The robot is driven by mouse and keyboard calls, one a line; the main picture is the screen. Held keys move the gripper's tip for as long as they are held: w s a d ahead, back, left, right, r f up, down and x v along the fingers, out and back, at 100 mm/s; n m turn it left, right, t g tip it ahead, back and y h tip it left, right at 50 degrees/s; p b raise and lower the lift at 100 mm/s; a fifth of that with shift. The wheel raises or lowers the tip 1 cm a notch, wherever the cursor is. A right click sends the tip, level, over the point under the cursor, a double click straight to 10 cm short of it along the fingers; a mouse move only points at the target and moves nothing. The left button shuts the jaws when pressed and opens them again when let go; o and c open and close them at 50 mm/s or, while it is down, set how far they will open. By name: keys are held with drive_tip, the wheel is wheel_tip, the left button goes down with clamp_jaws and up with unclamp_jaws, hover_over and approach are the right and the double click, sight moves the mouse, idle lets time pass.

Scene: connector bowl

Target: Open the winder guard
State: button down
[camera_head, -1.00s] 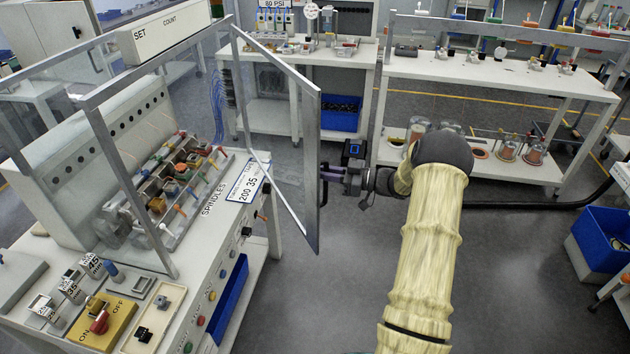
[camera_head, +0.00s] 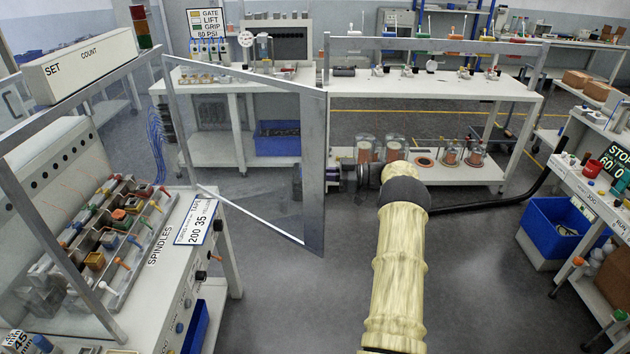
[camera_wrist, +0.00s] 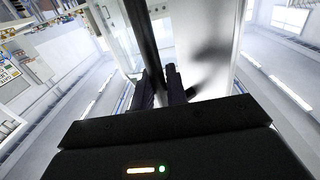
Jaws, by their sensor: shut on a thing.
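The winder guard (camera_head: 314,160) is a clear panel in a grey metal frame, hinged on the winder's frame at the left. It stands swung out from the winder, its free edge toward the middle of the head view. My gripper (camera_head: 322,176) is at that free edge, partly hidden behind the frame. In the wrist view, the dark fingers of my gripper (camera_wrist: 162,88) are closed around a dark bar (camera_wrist: 143,45) beside the pale guard frame (camera_wrist: 208,50). The winder (camera_head: 60,170) with its row of spindles (camera_head: 110,240) is exposed at the left.
A white bench (camera_head: 440,84) with a lower shelf of wire spools stands behind my arm. Another bench with a blue bin (camera_head: 277,138) is at the back. A blue bin (camera_head: 560,228) and shelving stand at the right. The grey floor (camera_head: 290,300) in the middle is clear.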

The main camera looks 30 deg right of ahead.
drive_tip(key=shift+w+d+r, duration=0.1)
drive_tip(key=shift+w+d, duration=0.35)
drive_tip(key=shift+d, duration=0.05)
drive_tip(key=c, duration=1.5)
unclamp_jaws()
drive_tip(key=shift+s+d, duration=0.1)
drive_tip(key=b+v, duration=0.3)
drive_tip(key=v, duration=0.8)
drive_tip(key=shift+s+d, duration=0.15)
drive_tip(key=shift+d, duration=0.25)
